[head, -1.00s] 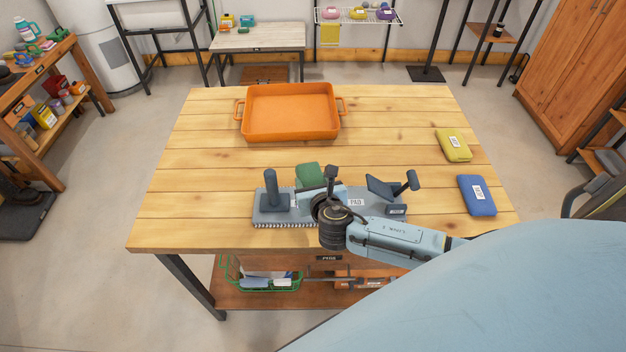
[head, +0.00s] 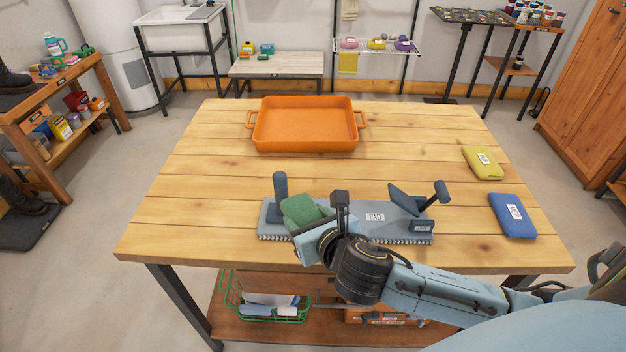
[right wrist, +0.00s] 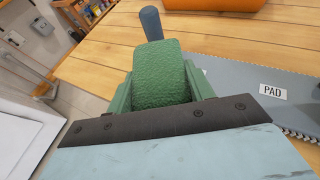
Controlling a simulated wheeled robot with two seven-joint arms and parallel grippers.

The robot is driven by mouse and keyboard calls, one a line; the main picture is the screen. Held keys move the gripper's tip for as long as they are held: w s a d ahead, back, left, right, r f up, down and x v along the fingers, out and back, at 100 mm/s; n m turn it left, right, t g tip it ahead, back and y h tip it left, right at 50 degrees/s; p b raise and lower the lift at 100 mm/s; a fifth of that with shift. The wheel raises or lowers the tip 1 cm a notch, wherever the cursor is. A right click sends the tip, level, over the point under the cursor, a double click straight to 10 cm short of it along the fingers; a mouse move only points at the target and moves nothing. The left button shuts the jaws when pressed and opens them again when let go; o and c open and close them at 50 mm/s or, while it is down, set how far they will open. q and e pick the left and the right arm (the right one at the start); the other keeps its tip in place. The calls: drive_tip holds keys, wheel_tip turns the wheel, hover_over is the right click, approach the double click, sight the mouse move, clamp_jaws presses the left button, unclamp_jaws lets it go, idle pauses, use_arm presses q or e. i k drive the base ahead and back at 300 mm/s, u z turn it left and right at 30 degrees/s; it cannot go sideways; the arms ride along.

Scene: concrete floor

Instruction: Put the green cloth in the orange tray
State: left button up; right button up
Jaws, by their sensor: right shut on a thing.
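The green cloth (head: 303,208) is a thick folded piece. In the head view it overlaps the left part of the grey toothed board, beside the board's upright knob. My right gripper (head: 316,219) is shut on it. The right wrist view shows the cloth (right wrist: 160,75) between the two fingers, with the knob behind it. I cannot tell exactly how far it is above the board. The orange tray (head: 305,145) stands empty at the back of the wooden table, with a handle at each end. My left gripper is not in view.
The grey toothed board (head: 375,228), labelled PAD, lies near the front edge with an upright knob (head: 280,185) and an angled handle (head: 430,195). Yellow (head: 482,163) and blue (head: 512,215) labelled pads lie at the right. The tabletop between board and tray is clear.

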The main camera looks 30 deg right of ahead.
sight(306, 127)
drive_tip(key=u, duration=1.35)
drive_tip(key=i, duration=3.15)
drive_tip(key=z, duration=2.45)
drive_tip(key=i, duration=2.2)
drive_tip(key=z, duration=1.45)
